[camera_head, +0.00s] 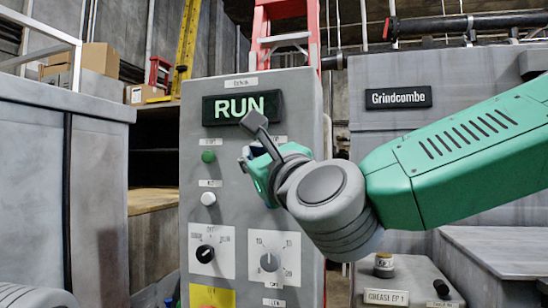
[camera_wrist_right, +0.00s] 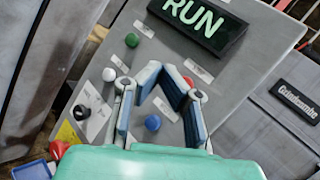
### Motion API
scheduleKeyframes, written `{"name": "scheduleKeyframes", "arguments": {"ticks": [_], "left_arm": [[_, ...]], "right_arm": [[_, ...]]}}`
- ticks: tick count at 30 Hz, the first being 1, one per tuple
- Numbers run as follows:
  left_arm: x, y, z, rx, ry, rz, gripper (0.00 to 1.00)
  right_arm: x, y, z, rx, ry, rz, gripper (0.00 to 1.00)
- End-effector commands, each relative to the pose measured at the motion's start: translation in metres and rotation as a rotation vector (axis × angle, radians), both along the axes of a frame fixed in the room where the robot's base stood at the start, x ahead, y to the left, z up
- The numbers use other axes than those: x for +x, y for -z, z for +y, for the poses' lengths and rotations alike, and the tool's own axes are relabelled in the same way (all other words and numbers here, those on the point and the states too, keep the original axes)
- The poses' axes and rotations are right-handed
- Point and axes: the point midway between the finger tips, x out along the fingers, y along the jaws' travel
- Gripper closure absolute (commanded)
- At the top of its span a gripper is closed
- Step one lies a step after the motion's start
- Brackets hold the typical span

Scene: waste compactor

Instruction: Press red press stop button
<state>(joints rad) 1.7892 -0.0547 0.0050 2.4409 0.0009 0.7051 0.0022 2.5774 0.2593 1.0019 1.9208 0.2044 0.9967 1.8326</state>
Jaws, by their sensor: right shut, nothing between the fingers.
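A grey control panel (camera_head: 225,225) stands upright in front of me, with a lit RUN display (camera_head: 242,107). In the right wrist view a small red button (camera_wrist_right: 188,81) shows partly behind the fingers, on the panel below the display (camera_wrist_right: 205,22). In the head view my right gripper hides it. My right gripper (camera_head: 255,145) is shut and empty, in front of the panel's upper right part. In the right wrist view its fingers (camera_wrist_right: 168,72) are close to the red button; I cannot tell whether they touch it. My left gripper is not in view.
A green button (camera_head: 208,156), a white button (camera_head: 208,198), a black selector (camera_head: 205,254) and a grey knob (camera_head: 268,262) are on the panel. A blue button (camera_wrist_right: 152,122) lies below the fingers. A yellow plate (camera_head: 212,297) is at the lower left. A grey cabinet (camera_head: 375,130) stands right.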

Motion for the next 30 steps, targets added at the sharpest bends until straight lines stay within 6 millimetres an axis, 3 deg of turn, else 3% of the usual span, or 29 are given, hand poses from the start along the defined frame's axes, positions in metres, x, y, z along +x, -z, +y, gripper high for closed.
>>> {"name": "scheduleKeyframes", "arguments": {"ticks": [12, 18, 30], "left_arm": [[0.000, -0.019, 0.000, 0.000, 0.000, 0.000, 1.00], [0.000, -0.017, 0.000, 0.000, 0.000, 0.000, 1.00], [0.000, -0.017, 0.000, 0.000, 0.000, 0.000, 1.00]], "right_arm": [[0.052, -0.001, -0.017, -0.001, 0.002, 0.002, 1.00], [0.071, 0.001, -0.025, 0.001, 0.001, 0.001, 1.00], [0.079, 0.000, -0.026, -0.002, 0.000, -0.001, 1.00]]}}
